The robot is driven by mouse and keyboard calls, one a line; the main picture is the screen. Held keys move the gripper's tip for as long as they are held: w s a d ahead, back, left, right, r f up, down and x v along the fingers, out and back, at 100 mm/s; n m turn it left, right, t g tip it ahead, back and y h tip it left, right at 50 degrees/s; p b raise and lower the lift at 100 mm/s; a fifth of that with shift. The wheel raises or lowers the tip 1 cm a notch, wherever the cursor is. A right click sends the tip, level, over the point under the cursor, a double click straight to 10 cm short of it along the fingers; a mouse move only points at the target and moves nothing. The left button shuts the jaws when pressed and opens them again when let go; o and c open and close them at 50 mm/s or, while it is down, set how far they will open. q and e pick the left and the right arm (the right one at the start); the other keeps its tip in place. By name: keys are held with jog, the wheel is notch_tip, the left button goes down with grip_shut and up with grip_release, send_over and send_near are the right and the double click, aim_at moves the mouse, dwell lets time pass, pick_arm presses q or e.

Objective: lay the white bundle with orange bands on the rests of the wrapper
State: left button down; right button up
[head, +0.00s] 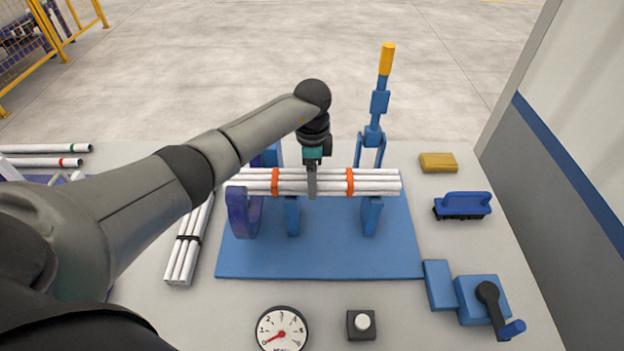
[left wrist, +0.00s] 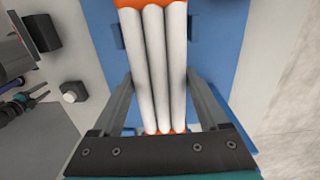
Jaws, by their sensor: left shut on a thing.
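The white bundle with orange bands (head: 330,182) lies level, left to right, over the wrapper's blue base plate (head: 330,262). My left gripper (head: 311,190) is shut on it from above, between the two bands. In the left wrist view the white bundle (left wrist: 155,60) runs between my fingers, with orange at both ends of the visible stretch. Two blue rests (head: 292,217) (head: 371,217) stand below the bundle; I cannot tell whether it touches them. The bundle's left end is at the top of the wrapper's purple-blue ring (head: 241,213).
The wrapper's lever with a yellow handle (head: 386,60) rises behind. A black-banded bundle (head: 186,250) lies left of the base. A yellow block (head: 438,162), blue brush (head: 462,205) and crank (head: 487,298) are at right. A gauge (head: 282,328) and button box (head: 361,324) are in front.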

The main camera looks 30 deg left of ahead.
pick_arm(q)
jog(key=shift+f, duration=0.35)
jog(key=shift+f, duration=0.1)
grip_release()
jog(key=shift+f, duration=0.1)
notch_tip(320, 180, up, 12)
jog(key=shift+r, duration=0.2)
dwell(0.4)
